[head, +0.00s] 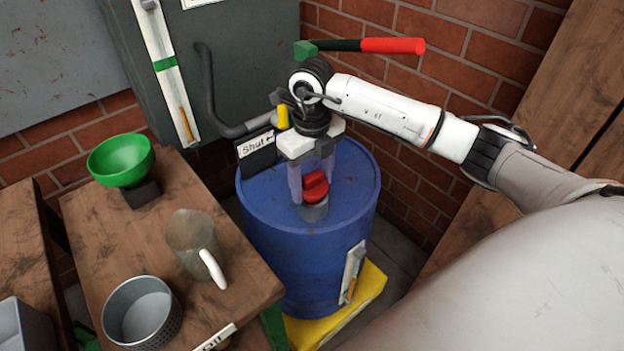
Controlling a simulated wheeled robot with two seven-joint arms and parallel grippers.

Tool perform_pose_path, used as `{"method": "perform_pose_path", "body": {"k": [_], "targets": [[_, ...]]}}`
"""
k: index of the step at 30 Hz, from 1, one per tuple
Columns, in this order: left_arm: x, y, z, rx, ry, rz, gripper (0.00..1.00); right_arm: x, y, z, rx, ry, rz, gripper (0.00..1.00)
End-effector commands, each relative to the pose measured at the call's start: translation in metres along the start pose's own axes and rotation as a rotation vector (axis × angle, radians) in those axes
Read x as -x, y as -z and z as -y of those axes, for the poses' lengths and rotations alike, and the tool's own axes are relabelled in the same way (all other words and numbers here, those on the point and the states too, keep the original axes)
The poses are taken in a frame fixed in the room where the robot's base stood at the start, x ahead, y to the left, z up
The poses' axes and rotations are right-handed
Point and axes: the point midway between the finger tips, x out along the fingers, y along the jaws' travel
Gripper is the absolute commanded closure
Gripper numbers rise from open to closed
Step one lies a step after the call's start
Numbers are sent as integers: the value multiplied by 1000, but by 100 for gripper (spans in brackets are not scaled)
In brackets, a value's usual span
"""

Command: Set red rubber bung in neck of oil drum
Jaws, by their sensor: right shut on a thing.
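The blue oil drum (285,255) stands upright in the middle of the head view, with a short grey neck (314,213) on its lid. The red rubber bung (316,187) is at the top of the neck. I cannot tell whether it is inside the neck or just over it. My right gripper (312,185) points down over the drum, shut on the bung, with its pale fingers on either side. My left gripper is not in view.
A wooden table at left holds a green funnel (122,160), a clear jug (195,245) and a grey perforated pot (142,313). A grey cabinet (235,60) with a bent pipe (210,95) stands behind the drum. A brick wall is close at right.

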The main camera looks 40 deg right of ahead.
Motion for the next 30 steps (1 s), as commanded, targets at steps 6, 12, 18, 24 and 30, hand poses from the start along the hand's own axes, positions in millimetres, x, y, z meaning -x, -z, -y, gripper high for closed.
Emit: {"method": "perform_pose_path", "body": {"k": [6, 12, 18, 24, 30], "targets": [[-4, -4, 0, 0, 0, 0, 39, -8, 0, 0, 0, 0, -1, 61], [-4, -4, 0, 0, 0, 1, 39, -8, 0, 0, 0, 0, -1, 61], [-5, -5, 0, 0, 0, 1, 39, -10, 0, 0, 0, 0, -1, 61], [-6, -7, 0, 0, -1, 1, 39, -14, 0, 0, -1, 0, -1, 61], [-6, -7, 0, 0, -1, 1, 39, -16, 0, 0, -1, 1, -2, 61]]}}
